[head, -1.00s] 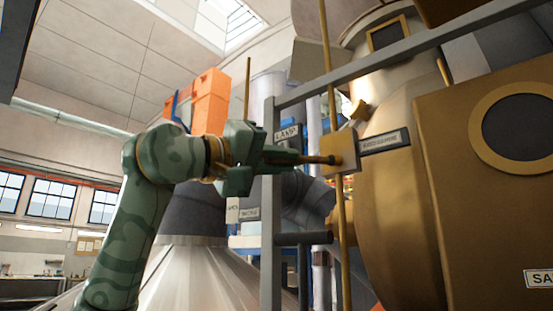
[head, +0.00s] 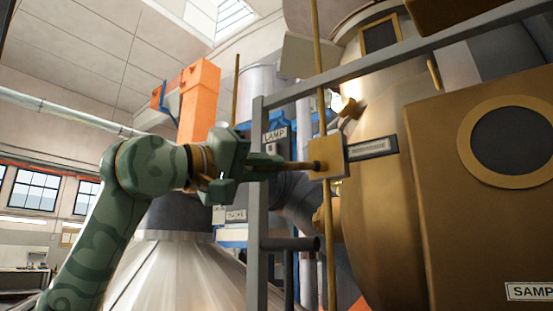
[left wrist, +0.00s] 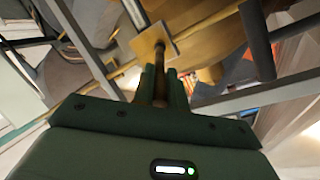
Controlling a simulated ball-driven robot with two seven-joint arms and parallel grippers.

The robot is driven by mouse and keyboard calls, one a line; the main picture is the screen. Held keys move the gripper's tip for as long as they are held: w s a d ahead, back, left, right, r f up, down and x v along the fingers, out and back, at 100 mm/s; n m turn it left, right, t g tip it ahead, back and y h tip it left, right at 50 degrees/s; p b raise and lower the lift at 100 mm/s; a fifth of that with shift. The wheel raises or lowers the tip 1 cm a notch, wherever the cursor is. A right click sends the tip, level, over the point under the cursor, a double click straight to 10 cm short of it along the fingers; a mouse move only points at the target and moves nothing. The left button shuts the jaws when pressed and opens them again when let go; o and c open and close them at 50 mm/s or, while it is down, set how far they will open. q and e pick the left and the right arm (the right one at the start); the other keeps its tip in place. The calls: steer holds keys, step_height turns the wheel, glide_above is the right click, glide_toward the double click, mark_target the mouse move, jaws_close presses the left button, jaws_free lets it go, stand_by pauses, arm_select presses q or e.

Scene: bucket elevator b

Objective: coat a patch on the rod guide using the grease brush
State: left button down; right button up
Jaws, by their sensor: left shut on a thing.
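My left gripper (head: 268,168) is shut on the grease brush (head: 298,167), a thin brown stick pointing right. The rod guide (head: 328,150) is a small yellow-brown plate around the upright brass rod (head: 331,235). The brush tip overlaps the lower part of the guide's face in the head view; I cannot tell whether they touch. In the left wrist view the brush (left wrist: 160,85) runs from between the green fingers (left wrist: 163,75) up to the guide plate (left wrist: 146,42). I can make out no clear grease patch. My right gripper is in neither view.
A grey rail frame (head: 257,215) stands just beyond the left gripper, with a sloping bar above it. A label plate (head: 373,147) sits right of the guide. A large brass vessel (head: 385,230) and a box with a round window (head: 440,220) fill the right.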

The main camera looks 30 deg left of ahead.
arm_select(q)
steer(key=shift+a, duration=0.15)
steer(key=s+p, duration=0.1)
steer(key=s, duration=0.5)
steer(key=shift+a, duration=0.15)
stand_by(0.4)
steer(key=s, duration=0.3)
steer(key=shift+a, duration=0.15)
steer(key=shift+w, duration=0.1)
stand_by(0.7)
